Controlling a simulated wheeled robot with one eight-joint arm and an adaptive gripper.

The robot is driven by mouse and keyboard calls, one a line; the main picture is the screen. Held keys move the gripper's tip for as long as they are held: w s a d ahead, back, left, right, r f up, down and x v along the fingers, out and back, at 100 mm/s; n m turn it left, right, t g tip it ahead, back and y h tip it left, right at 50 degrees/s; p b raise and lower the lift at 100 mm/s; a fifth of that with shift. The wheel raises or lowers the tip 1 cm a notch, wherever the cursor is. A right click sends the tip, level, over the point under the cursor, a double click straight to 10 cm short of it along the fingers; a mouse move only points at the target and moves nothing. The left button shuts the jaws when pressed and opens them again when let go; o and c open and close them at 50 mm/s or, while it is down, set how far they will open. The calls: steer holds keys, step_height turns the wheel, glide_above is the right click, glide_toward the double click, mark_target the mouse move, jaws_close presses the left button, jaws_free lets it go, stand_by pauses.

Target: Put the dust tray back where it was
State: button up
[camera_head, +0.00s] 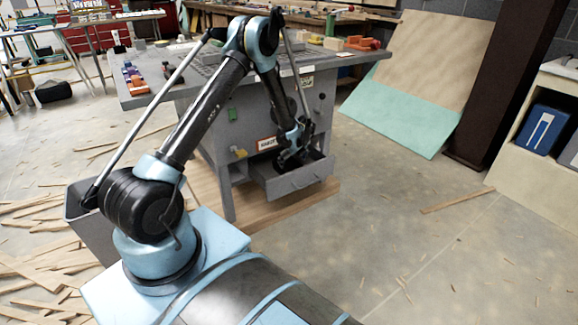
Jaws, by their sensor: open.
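The dust tray (300,180) is a grey open-topped drawer at the lower part of a grey machine table (190,95). It juts out from the opening under the table, and its front face points toward me and to the right. My gripper (290,162) is low, at the tray's left rear inner side, just in front of the machine body. The fingers are small and dark against the dark opening. I cannot tell whether they touch the tray. How far the tray sits inside the opening is partly hidden by my gripper.
A wooden board (270,203) lies under the machine. Loose wood strips (40,262) cover the floor at left. One strip (457,200) lies at right. Plywood and teal panels (400,118) lean at the back right. The floor in front of the tray is mostly clear.

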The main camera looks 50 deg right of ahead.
steer(key=d+v, duration=0.1)
steer(key=v, duration=0.6)
steer(key=shift+a+r, duration=0.35)
steer(key=shift+a, duration=0.2)
steer(key=shift+s, duration=0.15)
